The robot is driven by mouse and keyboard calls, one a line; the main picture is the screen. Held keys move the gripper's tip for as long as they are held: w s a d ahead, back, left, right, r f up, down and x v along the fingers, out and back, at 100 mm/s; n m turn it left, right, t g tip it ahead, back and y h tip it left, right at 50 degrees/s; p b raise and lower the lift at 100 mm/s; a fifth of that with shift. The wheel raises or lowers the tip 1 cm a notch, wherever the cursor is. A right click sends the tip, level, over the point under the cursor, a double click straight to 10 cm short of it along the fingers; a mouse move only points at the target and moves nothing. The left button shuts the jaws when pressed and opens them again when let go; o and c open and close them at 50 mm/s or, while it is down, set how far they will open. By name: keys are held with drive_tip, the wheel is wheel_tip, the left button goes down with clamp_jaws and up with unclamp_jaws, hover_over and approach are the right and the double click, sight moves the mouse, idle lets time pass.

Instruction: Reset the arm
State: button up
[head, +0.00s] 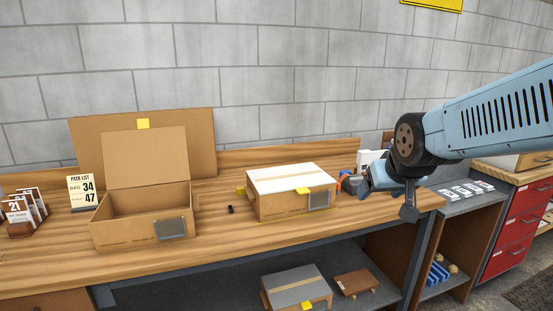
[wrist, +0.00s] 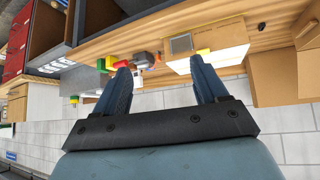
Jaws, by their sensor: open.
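My gripper (head: 388,200) is at the right of the head view, held above the right end of the wooden workbench (head: 215,226). The wrist view shows my gripper (wrist: 160,68) with its two blue fingers spread apart and nothing between them. It is open and empty. My blue arm reaches in from the right edge of the head view. In the wrist view the scene appears upside down, with the bench and boxes past the fingertips. In the head view my gripper partly hides small items behind it on the bench.
An open cardboard box (head: 144,229) stands on the bench's left. A closed box (head: 290,202) with a pale top sits nearer my gripper. A pack list card (head: 82,191) stands far left. A grey-topped box (head: 296,290) is on the lower shelf. Red drawers (head: 507,243) stand right.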

drive_tip(key=s+r+g, duration=0.2)
drive_tip(key=s, duration=1)
drive_tip(key=shift+s+d+m+g, duration=0.2)
drive_tip(key=shift+d+m+g, duration=0.1)
drive_tip(key=shift+d, duration=0.1)
